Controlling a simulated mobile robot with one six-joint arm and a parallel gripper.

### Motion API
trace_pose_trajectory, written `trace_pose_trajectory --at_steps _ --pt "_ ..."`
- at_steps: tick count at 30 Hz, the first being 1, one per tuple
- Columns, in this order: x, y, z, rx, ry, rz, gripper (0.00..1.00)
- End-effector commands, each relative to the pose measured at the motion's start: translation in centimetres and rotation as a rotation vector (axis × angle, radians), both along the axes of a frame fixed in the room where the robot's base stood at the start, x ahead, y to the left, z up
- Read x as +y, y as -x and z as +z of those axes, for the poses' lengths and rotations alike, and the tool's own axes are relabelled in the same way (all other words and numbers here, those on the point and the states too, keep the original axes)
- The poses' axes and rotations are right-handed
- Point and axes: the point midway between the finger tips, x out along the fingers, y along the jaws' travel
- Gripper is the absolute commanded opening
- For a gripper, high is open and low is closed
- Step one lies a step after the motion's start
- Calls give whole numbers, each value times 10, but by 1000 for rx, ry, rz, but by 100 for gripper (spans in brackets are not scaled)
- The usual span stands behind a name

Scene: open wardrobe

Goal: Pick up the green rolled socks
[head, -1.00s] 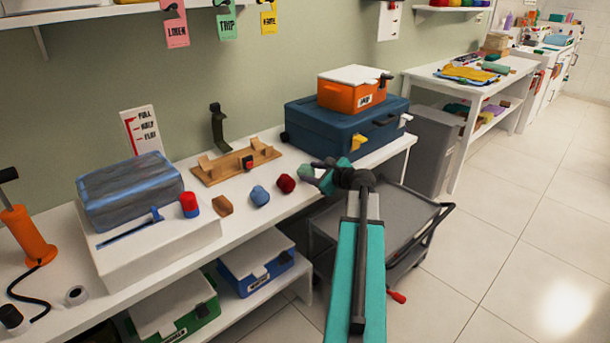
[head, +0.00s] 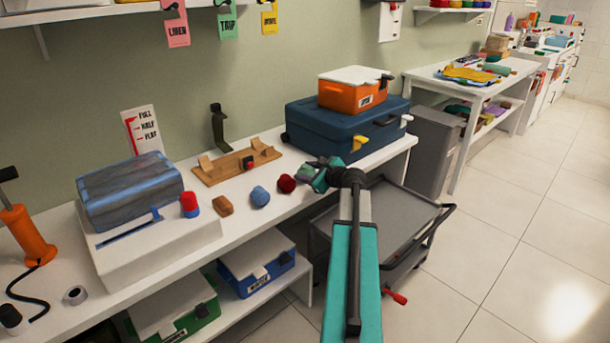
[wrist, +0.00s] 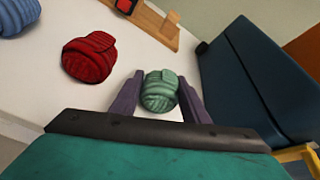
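The green rolled socks (wrist: 159,90) lie on the white table, between the two fingers of my gripper (wrist: 160,98) in the wrist view. The fingers stand apart on either side of the roll, with a small gap visible on the left. In the head view my gripper (head: 312,176) is at the table's front edge, right of the red rolled socks; it hides most of the green roll there.
Red rolled socks (wrist: 88,57) lie just left of my gripper, and a blue roll (head: 260,196) lies farther left. A dark blue case (head: 335,130) stands close on the right. A grey cart (head: 385,215) is below the arm.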

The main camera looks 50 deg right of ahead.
Motion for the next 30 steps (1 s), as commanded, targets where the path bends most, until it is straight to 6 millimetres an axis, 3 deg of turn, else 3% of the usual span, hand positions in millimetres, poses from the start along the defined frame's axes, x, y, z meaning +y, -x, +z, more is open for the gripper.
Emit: trace_pose_trajectory --at_steps 1,5,17,27,30 --pt "0 0 0 0 0 0 35" --pt "0 0 0 0 0 0 15" --pt "-1 1 4 0 0 -1 14" --pt "-1 1 40 -1 2 -2 14" --pt "6 10 37 0 0 -2 14"
